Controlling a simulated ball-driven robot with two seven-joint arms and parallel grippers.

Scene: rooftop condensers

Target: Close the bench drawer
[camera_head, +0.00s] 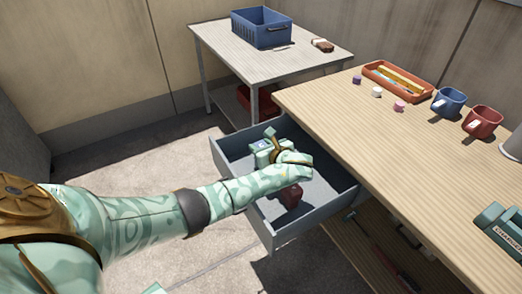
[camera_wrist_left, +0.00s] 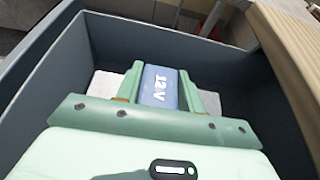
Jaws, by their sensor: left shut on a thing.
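The bench drawer (camera_head: 312,216) is a grey, open-topped box pulled well out from under the wooden bench (camera_head: 400,150). My left arm reaches over its outer edge, and my left gripper (camera_head: 265,150) is inside or just above the drawer. In the left wrist view my left gripper (camera_wrist_left: 158,84) is shut on a blue-grey block marked "12V" (camera_wrist_left: 160,88), with the drawer walls around it. I cannot tell whether the block touches the drawer floor. A dark red object (camera_head: 290,196) lies in the drawer, partly hidden by my arm. My right gripper is not in view.
A side table (camera_head: 225,45) with a blue crate (camera_head: 262,28) stands behind. Tools lie on a lower shelf.

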